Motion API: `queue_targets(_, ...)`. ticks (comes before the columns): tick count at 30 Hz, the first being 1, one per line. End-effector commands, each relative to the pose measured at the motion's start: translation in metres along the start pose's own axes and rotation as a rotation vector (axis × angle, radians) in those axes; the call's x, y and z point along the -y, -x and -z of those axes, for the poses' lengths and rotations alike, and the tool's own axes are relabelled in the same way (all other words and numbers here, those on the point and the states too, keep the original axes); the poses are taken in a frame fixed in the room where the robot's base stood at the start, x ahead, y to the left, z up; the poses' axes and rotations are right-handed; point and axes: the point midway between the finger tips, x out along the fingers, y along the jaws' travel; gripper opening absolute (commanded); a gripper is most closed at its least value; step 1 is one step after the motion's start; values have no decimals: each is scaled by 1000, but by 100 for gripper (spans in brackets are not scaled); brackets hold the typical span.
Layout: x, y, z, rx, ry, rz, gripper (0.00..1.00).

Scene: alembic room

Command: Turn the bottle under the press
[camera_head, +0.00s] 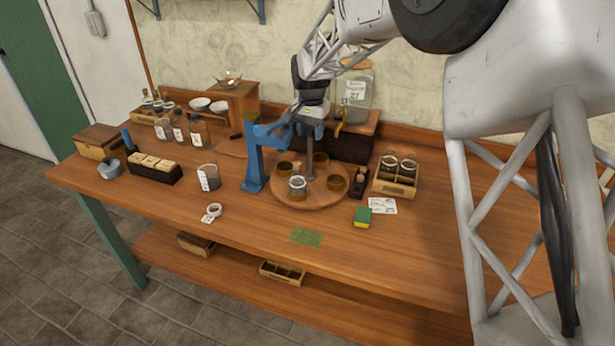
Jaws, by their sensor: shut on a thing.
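A round wooden turntable (312,201) sits on the bench, with several amber-brown cup-like holders around its rim. A small bottle with a pale top (297,183) stands in the front-left holder. The other holders look empty. A blue press (254,160) stands at the turntable's left, its arm reaching right over the turntable's back-left side. The bottle is in front of the press arm, not clearly beneath its head. My gripper (315,127) points down above the turntable and appears shut on the top of its grey central post (310,160). The fingertips are small and partly hidden.
A wooden rack with two jars (397,176) stands right of the turntable. A green-yellow sponge (362,217) and a paper card (382,205) lie nearby. A labelled beaker (208,178) stands left of the press. The bench front is mostly clear around a green patch (306,237).

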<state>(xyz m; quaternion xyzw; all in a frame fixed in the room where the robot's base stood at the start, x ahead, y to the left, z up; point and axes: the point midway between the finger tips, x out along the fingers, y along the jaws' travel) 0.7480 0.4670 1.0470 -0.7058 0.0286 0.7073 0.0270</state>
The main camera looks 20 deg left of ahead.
Motion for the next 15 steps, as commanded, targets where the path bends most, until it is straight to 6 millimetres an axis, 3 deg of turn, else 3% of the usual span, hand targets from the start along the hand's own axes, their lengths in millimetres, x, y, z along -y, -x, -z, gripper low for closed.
queue_targets(1, 8, 2, 3, -9, -35, 12, 22)
queue_targets(10, 9, 1, 2, -6, -264, 13, 32)
queue_targets(11, 10, 1, 1, -5, -287, 13, 20)
queue_targets(12, 10, 0, 1, -5, -318, 12, 26)
queue_targets(15, 8, 0, 1, -4, -385, 11, 23)
